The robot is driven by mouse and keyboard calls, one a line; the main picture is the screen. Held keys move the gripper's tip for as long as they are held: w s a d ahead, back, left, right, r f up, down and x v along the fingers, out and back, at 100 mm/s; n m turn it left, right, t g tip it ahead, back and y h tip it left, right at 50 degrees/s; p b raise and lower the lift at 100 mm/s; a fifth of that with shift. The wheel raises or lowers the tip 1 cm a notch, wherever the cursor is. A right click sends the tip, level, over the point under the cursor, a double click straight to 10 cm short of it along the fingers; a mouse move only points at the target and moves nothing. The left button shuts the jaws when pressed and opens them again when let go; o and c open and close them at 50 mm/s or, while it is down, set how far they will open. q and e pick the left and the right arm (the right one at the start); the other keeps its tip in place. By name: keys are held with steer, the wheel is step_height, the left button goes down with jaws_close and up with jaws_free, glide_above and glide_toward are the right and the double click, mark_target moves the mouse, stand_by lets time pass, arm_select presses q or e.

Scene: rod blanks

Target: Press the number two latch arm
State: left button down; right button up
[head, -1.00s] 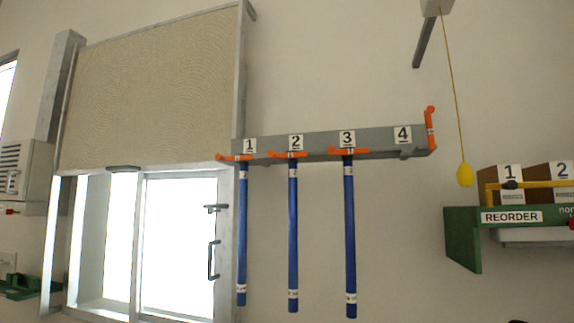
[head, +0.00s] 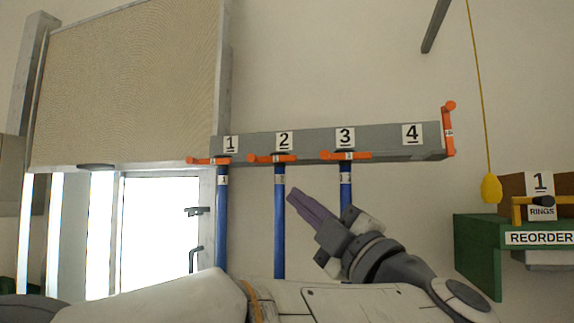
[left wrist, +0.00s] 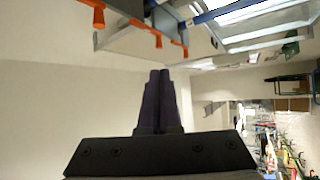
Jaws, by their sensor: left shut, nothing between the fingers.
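A grey rail (head: 380,142) on the wall carries number plates 1 to 4. The orange number two latch arm (head: 272,158) lies level under plate 2 (head: 284,140), at the top of a blue rod (head: 280,215). My left gripper (head: 291,197) is shut and empty, its purple fingers pointing up and left, below and slightly right of the number two latch arm and apart from it in the picture. The left wrist view shows the shut dark fingers (left wrist: 160,95) with orange latch arms beyond. My right gripper is not in view.
Orange latch arms one (head: 208,161) and three (head: 346,156) lie level with blue rods below them; arm four (head: 449,130) stands upright. A yellow pull (head: 491,189) hangs at right above a green shelf (head: 478,250). A shuttered window is at left.

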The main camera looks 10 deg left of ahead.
arm_select(q)
steer(key=p, duration=0.8)
glide_toward(254, 160)
steer(key=x, duration=0.5)
steer(key=shift+a+r, duration=0.1)
steer(key=shift+r, duration=0.2)
steer(key=shift+w+a+r+p, duration=0.15)
steer(key=shift+w+a+p, duration=0.25)
steer(key=shift+w+a, duration=0.15)
